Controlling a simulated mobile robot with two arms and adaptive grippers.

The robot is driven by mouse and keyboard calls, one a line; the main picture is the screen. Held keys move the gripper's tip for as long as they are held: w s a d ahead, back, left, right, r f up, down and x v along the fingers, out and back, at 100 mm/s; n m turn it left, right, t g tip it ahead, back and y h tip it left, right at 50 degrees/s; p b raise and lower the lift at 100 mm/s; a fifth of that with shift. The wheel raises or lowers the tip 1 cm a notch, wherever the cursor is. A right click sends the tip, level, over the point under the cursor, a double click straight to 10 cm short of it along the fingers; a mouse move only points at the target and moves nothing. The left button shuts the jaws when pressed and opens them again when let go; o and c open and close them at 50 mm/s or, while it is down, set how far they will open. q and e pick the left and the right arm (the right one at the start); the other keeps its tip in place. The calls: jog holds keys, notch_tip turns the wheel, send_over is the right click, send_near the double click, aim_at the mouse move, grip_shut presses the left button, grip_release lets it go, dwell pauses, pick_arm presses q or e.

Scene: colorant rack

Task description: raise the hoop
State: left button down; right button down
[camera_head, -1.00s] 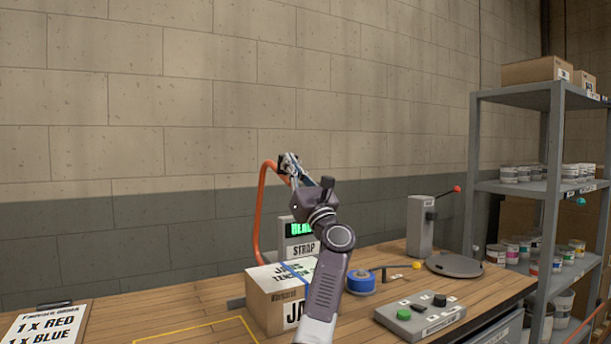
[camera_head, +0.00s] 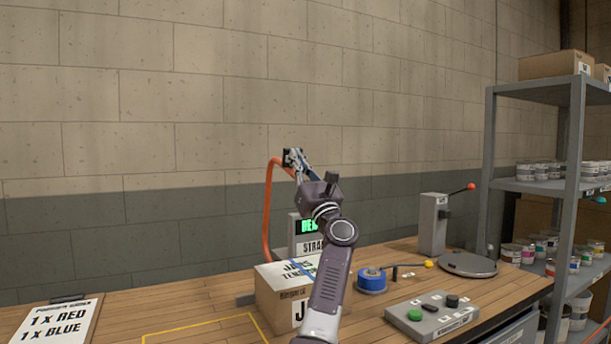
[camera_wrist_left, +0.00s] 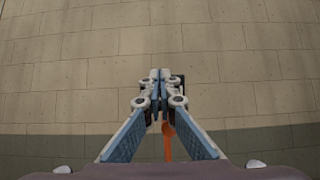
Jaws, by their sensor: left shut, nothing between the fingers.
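The orange hoop (camera_head: 267,215) stands upright behind the cardboard box (camera_head: 283,299), and its curved top reaches my left fingertips. My left gripper (camera_head: 292,158) is raised, with its fingers shut at the hoop's top; I cannot tell from the head view whether they touch it. In the left wrist view the shut fingers (camera_wrist_left: 160,76) point at the wall, and part of the orange hoop (camera_wrist_left: 168,145) shows below and behind them. The hoop's far side is hidden by my left arm and the strap machine's display (camera_head: 306,230). My right gripper is not in view.
A metal shelf (camera_head: 571,140) with tubs stands at right. Open air lies left of the hoop.

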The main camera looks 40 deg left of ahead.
pick_arm(q)
jog(key=v, duration=1.1)
